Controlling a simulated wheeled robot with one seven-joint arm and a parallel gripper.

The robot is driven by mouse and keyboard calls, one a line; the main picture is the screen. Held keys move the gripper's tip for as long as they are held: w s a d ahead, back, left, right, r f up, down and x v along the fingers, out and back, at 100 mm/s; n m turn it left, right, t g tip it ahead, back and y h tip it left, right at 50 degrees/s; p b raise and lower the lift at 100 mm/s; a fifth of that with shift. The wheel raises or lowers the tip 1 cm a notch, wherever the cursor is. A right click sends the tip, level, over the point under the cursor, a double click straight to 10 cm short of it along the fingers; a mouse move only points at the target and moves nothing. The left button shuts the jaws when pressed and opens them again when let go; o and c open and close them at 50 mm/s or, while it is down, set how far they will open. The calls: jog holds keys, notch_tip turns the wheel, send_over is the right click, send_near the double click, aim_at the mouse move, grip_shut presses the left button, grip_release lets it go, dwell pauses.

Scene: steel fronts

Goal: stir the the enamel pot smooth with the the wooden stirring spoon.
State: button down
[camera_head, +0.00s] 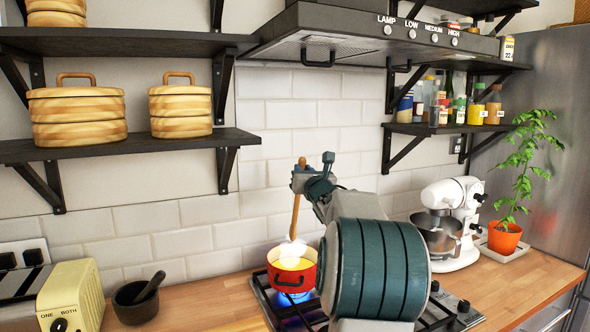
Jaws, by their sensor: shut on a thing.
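The enamel pot (281,278) is red with a dark handle and stands on the gas hob over a blue flame. Yellow contents show inside it, with a pale, bright haze above them. The wooden stirring spoon (296,215) stands nearly upright over the pot. Its lower end meets the haze, so I cannot tell how deep it reaches. My gripper (299,180) is shut on the upper part of the spoon, above the pot. My arm hides the right side of the pot and much of the hob.
The black hob grate (262,290) surrounds the pot. A mortar with pestle (135,302) and a yellow toaster (72,296) stand left. A white stand mixer (458,215) and a potted plant (504,237) stand right. The range hood (350,40) hangs above.

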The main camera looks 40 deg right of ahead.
notch_tip(320, 180, down, 13)
jog(key=b, duration=1.2)
jog(key=shift+s+r, duration=0.1)
dwell(0.5)
